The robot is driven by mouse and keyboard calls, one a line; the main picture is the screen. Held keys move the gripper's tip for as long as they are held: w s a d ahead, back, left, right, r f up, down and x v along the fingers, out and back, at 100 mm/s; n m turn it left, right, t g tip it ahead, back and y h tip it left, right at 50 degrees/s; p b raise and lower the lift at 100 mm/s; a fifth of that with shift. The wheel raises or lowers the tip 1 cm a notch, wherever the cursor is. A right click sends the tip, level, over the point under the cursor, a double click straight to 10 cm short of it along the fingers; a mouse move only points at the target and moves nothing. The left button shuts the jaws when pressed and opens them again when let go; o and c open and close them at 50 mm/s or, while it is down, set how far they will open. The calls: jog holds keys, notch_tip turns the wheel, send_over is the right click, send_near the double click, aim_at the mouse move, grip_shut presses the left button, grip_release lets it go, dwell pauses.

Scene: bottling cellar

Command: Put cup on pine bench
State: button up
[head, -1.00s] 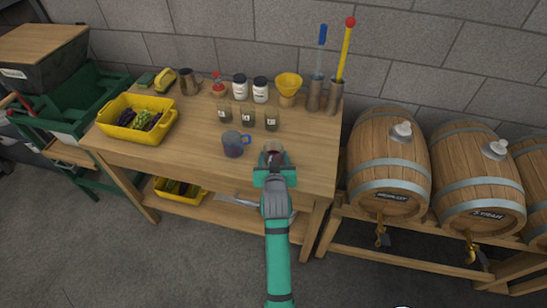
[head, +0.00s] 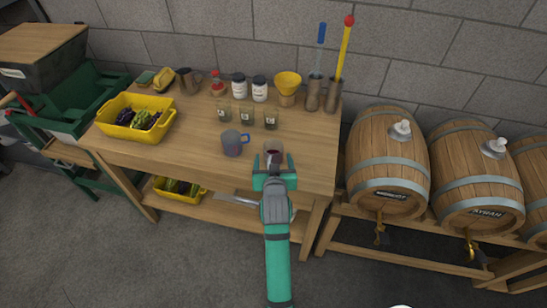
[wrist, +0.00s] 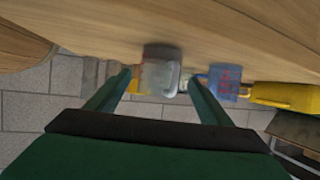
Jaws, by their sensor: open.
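A small glass cup (head: 273,150) with dark red contents stands upright on the pine bench (head: 190,145), near its front edge. It also shows in the wrist view as a blurred greyish cup (wrist: 160,68) with a handle. My gripper (head: 274,164) is open just in front of the cup. In the wrist view its two fingers reach towards the cup from either side, with a gap to the cup. A blue-grey mug (head: 232,144) with a blue handle stands to the left of the cup; it shows in the wrist view too (wrist: 226,82).
Several small jars, a yellow funnel (head: 288,82) and metal cylinders with tall rods stand along the back. A yellow crate (head: 112,127) with produce is at left. Barrels (head: 387,160) stand right of the bench. Bare bench top lies around the cup's left and right.

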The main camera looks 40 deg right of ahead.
jog(key=v, duration=1)
jog(key=s+a+f+n+t+y, duration=0.15)
jog(key=s+a+f, duration=0.25)
jog(key=a, duration=0.5)
jog(key=s+a+f+n+t+y, duration=0.1)
jog(key=s+a+f+n+y, duration=0.1)
jog(key=s+a+f, duration=0.45)
jog(key=s+a+r+n+t+y, duration=0.1)
jog(key=s+a+r+y, duration=0.1)
jog(key=s+a, duration=0.5)
jog(key=s+a+r+n+y, duration=0.2)
jog(key=s+a+r, duration=0.1)
jog(key=s+a, duration=0.4)
jog(key=s, duration=0.3)
jog(key=shift+s+t, duration=0.2)
jog(key=shift+t, duration=0.15)
jog(key=shift+a+r+n, duration=0.1)
jog(key=shift+r+n, duration=0.05)
jog(key=shift+n, duration=0.1)
